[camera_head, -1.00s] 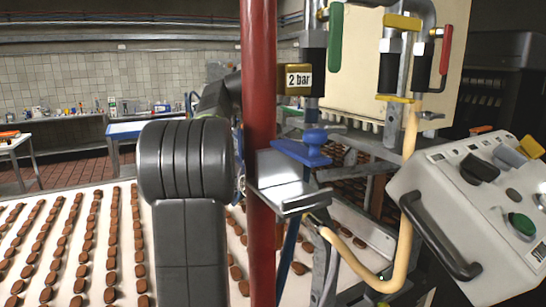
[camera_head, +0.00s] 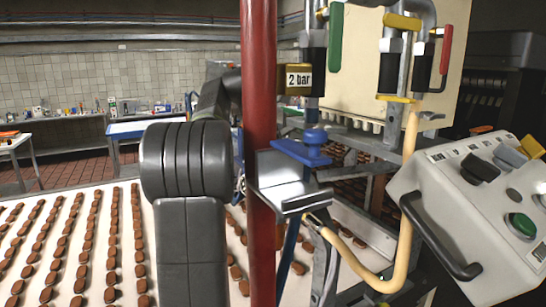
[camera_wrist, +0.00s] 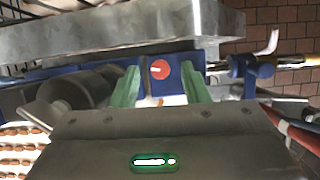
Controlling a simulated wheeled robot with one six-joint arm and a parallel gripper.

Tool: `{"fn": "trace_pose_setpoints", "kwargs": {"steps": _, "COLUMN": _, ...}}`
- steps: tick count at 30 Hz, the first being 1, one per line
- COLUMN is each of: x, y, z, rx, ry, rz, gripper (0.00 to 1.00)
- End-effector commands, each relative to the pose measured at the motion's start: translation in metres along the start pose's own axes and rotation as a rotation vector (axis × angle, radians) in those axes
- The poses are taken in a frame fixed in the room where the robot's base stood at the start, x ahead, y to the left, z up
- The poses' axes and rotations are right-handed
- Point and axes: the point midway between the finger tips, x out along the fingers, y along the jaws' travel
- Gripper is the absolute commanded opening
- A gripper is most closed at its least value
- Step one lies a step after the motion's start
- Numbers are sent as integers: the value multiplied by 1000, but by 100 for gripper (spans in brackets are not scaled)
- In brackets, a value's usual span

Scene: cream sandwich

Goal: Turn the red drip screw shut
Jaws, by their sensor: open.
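The red drip screw (camera_wrist: 160,69) shows in the wrist view as a small round red head with a pale slot, set in a blue block (camera_wrist: 172,86). My gripper (camera_wrist: 160,80) has its two green fingers apart, one on each side of the screw in the picture. The gap between the fingers looks empty. I cannot tell how far the fingertips are from the screw or whether they touch the block. In the head view I cannot make out the red screw or my fingertips.
A red post (camera_head: 259,120) stands before my arm in the head view. A blue fitting (camera_head: 303,150), a cream hose (camera_head: 407,215) and a control panel (camera_head: 480,205) are to its right. A grey metal beam (camera_wrist: 120,32) crosses above the screw in the wrist view.

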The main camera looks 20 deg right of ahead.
Motion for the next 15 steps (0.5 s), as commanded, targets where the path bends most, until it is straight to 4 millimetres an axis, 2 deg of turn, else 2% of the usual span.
{"fn": "trace_pose_setpoints", "kwargs": {"steps": 9, "x": -49, "y": 1, "z": 0, "rx": 0, "ry": -1, "rz": 3, "gripper": 41}}
{"fn": "trace_pose_setpoints", "kwargs": {"steps": 15, "x": -66, "y": 1, "z": 0, "rx": -1, "ry": 0, "rz": 1, "gripper": 41}}
